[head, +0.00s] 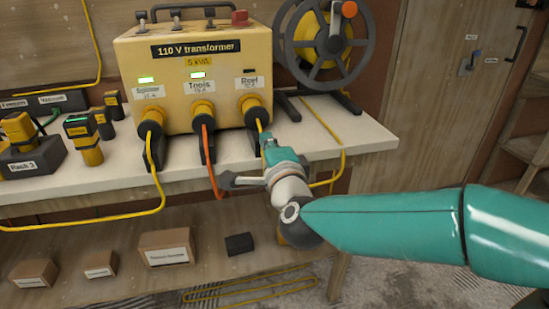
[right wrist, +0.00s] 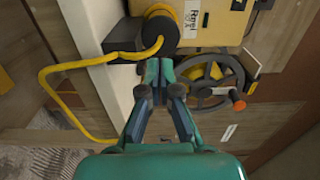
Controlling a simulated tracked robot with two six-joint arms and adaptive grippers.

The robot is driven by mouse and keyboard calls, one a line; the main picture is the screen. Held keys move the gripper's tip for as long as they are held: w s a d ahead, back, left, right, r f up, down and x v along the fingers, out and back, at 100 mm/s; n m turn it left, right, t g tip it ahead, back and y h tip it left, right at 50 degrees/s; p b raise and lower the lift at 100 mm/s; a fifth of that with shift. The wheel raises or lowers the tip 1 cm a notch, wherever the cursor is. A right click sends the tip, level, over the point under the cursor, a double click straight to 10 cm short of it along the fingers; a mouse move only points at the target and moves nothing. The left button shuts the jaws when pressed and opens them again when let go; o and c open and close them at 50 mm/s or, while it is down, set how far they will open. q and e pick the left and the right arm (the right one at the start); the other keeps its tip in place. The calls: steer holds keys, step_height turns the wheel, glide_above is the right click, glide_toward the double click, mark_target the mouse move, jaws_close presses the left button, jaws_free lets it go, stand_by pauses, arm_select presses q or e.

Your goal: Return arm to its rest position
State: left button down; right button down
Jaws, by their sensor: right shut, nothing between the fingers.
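My right arm comes in from the right in the head view. Its gripper (head: 265,138) is just below the transformer's Reel plug, close in front of the bench edge. In the right wrist view the fingertips (right wrist: 159,66) are together with nothing between them, just short of the Reel plug (right wrist: 158,30) and its yellow cable. I cannot tell whether they touch. My left gripper is not in view.
The yellow 110 V transformer (head: 190,75) stands on the bench (head: 330,135), with plugs in its Tools (head: 203,112) and other sockets. A cable reel (head: 325,40) stands to its right. Battery chargers (head: 30,160) sit left. Boxes (head: 165,248) lie on the shelf below. Loose yellow cables cross the bench edge.

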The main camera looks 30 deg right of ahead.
steer(key=v, duration=0.5)
step_height(320, 180, down, 36)
steer(key=n+g+y, duration=0.2)
steer(key=n+g, duration=0.3)
steer(key=g, duration=0.3)
steer(key=s+a+f+n+g+y, duration=0.3)
steer(key=s+a+f+n+g, duration=0.15)
steer(key=s+f, duration=0.45)
steer(key=s+a+f+n+g+y, duration=0.25)
steer(key=s+a+f+n, duration=0.3)
steer(key=s+f, duration=0.3)
steer(key=s+a+r+n+g+p, duration=0.1)
steer(key=s+r+n+g+p, duration=0.1)
steer(key=r+p, duration=2.3)
steer(key=shift+s+r+n, duration=0.3)
steer(key=shift+s+n, duration=0.25)
steer(key=shift+n, duration=0.15)
